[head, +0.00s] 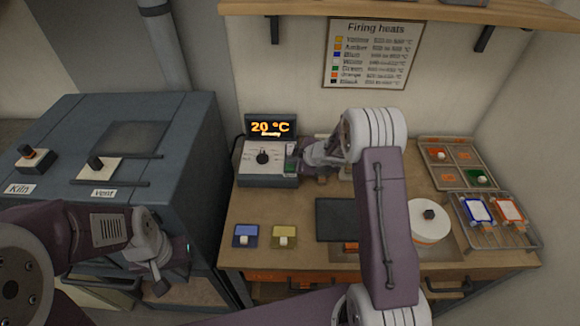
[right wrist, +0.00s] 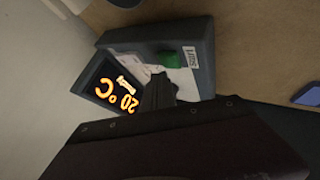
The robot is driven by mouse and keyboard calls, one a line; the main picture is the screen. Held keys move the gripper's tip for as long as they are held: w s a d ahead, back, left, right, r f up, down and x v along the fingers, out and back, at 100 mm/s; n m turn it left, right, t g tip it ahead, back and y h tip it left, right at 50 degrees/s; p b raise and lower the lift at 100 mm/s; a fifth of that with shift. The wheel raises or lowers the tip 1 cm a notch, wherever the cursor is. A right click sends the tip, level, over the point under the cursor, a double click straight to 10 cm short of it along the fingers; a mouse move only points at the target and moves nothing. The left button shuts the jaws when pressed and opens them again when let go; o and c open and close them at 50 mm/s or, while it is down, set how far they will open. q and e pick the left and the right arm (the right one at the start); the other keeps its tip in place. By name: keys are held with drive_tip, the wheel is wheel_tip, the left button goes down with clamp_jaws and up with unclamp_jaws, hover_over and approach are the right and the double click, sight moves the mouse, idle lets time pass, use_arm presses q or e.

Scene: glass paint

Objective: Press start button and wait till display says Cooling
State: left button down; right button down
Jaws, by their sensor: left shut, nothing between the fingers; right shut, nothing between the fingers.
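The control box (head: 268,180) stands at the back left of the table, with a dark dial (head: 263,157) on its face. Its display (head: 270,127) reads "20 °C" in orange; a smaller word below is too small to read surely. In the right wrist view the green start button (right wrist: 170,58) sits beside a "Start" label (right wrist: 190,57). My right gripper (right wrist: 158,82) is shut and empty over the box, with its tips near the button; I cannot tell whether they touch. In the head view, my left gripper (head: 160,287) is shut and empty in front of the kiln.
The blue-grey kiln (head: 60,130) with switches on top stands left. Blue and yellow tiles (head: 284,236) lie on the front of the table (head: 265,210). A white round pot (head: 430,222), a tile rack (head: 530,240) and a tray (head: 432,172) stand right. A shelf (head: 400,10) hangs above.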

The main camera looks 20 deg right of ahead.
sight(292, 168)
drive_tip(key=shift+f, duration=0.4)
drive_tip(key=shift+f+b, duration=0.5)
drive_tip(key=shift+b, duration=0.05)
idle(0.5)
drive_tip(key=shift+r, duration=0.1)
drive_tip(key=shift+r+p, duration=0.8)
drive_tip(key=shift+p, duration=0.2)
wheel_tip(292, 168, up, 5)
drive_tip(key=p, duration=0.5)
drive_tip(key=shift+r, duration=0.1)
